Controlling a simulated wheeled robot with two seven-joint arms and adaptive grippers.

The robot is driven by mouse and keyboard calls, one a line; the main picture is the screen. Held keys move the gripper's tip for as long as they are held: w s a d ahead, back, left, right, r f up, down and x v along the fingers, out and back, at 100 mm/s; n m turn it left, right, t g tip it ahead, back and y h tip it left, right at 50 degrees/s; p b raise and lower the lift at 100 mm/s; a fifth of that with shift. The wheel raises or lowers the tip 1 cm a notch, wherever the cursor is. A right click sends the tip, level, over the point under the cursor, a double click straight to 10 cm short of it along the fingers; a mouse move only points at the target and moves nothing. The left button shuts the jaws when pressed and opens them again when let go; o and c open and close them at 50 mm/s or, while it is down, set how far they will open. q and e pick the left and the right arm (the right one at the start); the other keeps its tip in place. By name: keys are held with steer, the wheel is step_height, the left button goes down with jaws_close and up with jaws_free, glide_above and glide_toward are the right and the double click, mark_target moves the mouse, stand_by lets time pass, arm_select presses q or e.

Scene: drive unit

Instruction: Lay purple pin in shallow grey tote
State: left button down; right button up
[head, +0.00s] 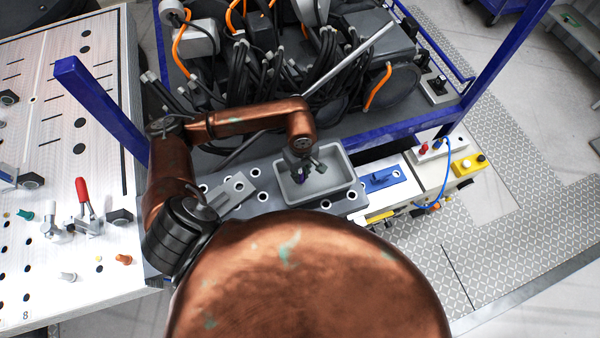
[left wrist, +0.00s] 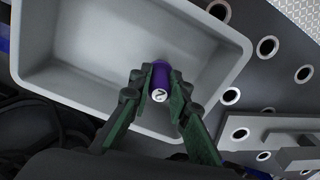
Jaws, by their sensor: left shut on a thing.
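The purple pin (left wrist: 161,78) is between the fingers of my left gripper (left wrist: 160,92) in the left wrist view, with its pale marked end facing the camera. My left gripper is shut on it. In the head view the gripper (head: 301,168) is over the shallow grey tote (head: 340,160), and a little purple of the pin shows below the fingers. The tote (left wrist: 90,55) lies behind the pin in the left wrist view and looks empty otherwise. I cannot tell whether the pin touches the tote floor. My right gripper is not in view.
The tote stands on a dark perforated plate (head: 262,196) beside a grey bracket (head: 234,192). A blue part (head: 381,180) lies right of the tote. Blue frame posts (head: 100,105) and bundled cables (head: 270,75) stand around and behind. A perforated table (head: 60,150) with small fittings is at left.

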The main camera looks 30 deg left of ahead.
arm_select(q)
steer(key=shift+f, duration=0.15)
steer(key=c, duration=2.2)
jaws_free()
steer(key=shift+s, duration=0.1)
steer(key=o, duration=0.3)
steer(key=shift+o, duration=0.4)
steer(key=shift+r, duration=0.3)
step_height(320, 180, up, 11)
steer(key=b, duration=0.3)
steer(key=shift+r+b, duration=0.1)
steer(key=shift+b, duration=0.2)
steer(key=shift+r, duration=0.35)
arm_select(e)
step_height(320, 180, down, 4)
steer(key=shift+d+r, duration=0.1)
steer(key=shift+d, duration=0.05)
